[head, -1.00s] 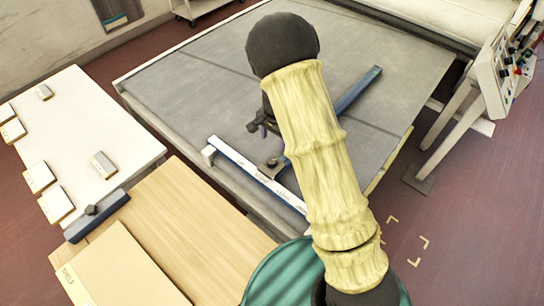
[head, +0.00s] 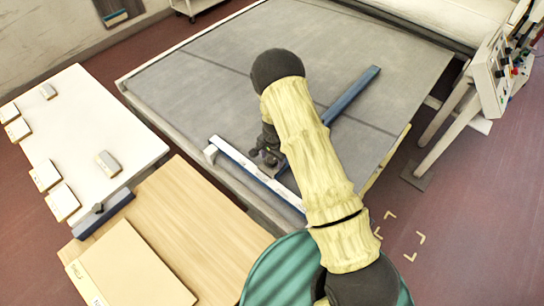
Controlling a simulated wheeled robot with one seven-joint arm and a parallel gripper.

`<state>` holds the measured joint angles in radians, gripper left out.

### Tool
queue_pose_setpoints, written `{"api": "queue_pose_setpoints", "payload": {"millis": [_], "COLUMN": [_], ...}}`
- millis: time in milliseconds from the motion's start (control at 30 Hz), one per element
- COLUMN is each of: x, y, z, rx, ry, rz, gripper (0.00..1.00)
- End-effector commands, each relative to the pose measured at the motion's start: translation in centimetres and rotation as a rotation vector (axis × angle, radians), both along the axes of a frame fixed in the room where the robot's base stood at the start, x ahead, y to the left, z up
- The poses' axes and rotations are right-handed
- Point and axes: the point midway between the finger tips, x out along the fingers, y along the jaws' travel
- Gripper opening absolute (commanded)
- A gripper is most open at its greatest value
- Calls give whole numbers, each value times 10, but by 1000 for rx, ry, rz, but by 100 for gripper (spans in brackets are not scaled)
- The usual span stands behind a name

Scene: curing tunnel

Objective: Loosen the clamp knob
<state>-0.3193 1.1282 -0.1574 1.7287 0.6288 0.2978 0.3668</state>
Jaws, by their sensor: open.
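A blue-and-white rail (head: 235,160) lies along the near edge of the grey bed, and a long blue bar (head: 352,95) runs from it across the bed. The clamp knob, a small dark knob on the rail where the two meet, is mostly hidden now behind my gripper. My gripper (head: 268,157) is open and points down at that spot, close above or around the knob. I cannot tell whether the fingers touch it. My pale-sleeved arm covers part of the bar and rail.
A white table (head: 75,125) with several small blocks stands at left. A second dark knob (head: 98,208) sits on a blue bar at its near edge. A wooden bench (head: 185,215) holds a flat tan box (head: 130,270). A control panel (head: 492,75) stands at right. The bed's far part is clear.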

Motion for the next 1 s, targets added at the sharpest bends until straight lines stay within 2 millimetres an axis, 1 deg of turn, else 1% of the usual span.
{"api": "queue_pose_setpoints", "payload": {"millis": [200, 267, 300, 367, 433, 467, 767, 1000], "x": [0, 0, 0, 0, 0, 0, 1, 1], "y": [0, 0, 0, 0, 0, 0, 0, 0], "z": [0, 0, 0, 0, 0, 0, -1, -2], "rx": [0, 0, 0, 0, 1, 1, 1, 1], "ry": [0, 0, 0, 0, -1, -1, -2, -3], "rz": [-1, -1, -1, -1, -1, -1, 19, 106], "gripper": [57, 47, 39, 27, 14, 12, 12, 12]}}
